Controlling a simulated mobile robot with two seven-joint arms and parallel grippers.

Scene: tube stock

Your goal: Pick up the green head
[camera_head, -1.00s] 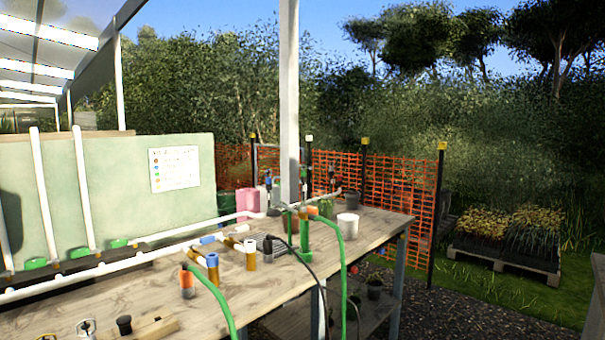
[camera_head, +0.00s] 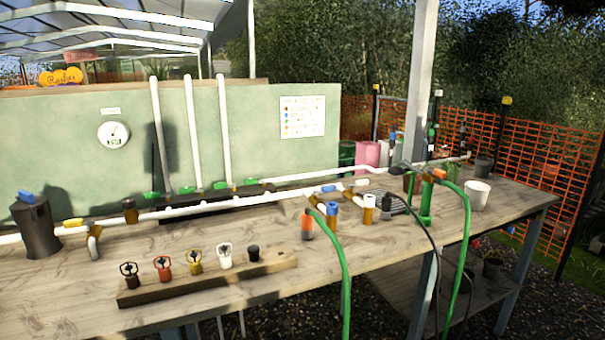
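A wooden block (camera_head: 205,281) on the near part of the workbench holds a row of small heads. From left to right they are a dark brown head (camera_head: 130,275), a red head (camera_head: 162,268), a yellow head (camera_head: 195,262), a white head (camera_head: 225,256) and a plain black cap-like piece (camera_head: 254,253). I cannot make out a green head in this row. Small green fittings (camera_head: 221,185) sit at the feet of the upright white tubes. Neither of my grippers is in view.
A white pipe with valves runs along the bench (camera_head: 60,285). A dark canister (camera_head: 35,228) stands at the left. Green hoses (camera_head: 345,275), a green stand (camera_head: 425,205) and a white pot (camera_head: 476,195) are at the right. The bench front left is clear.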

